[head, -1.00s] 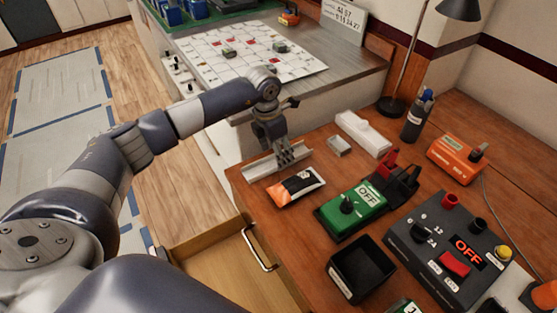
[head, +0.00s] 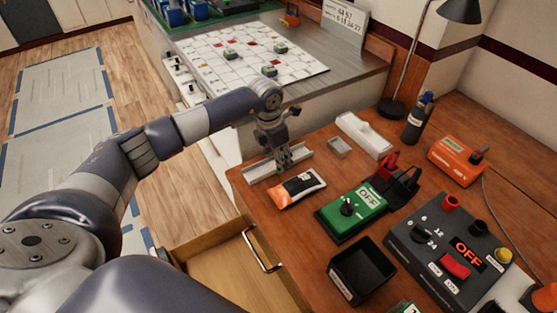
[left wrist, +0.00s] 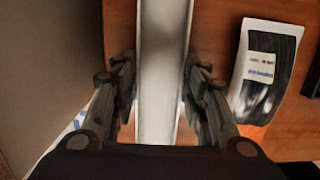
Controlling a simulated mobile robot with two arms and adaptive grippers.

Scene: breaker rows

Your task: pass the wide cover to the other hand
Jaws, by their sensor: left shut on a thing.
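The wide cover (head: 260,174) is a long, pale grey channel with raised side edges. It lies along the left edge of the brown desk in the head view. My left gripper (head: 284,160) points down on it and is shut on it. In the left wrist view the cover (left wrist: 163,70) runs lengthwise between the two fingers, one finger at each side edge. I cannot tell whether it is lifted off the desk. My right gripper is not in view.
An orange and black packet (head: 297,188) lies close beside the cover. A small grey box (head: 339,148), a white case (head: 363,134), a green OFF unit (head: 351,212) and a black bin (head: 361,270) stand to the right. An open drawer (head: 225,265) juts out below.

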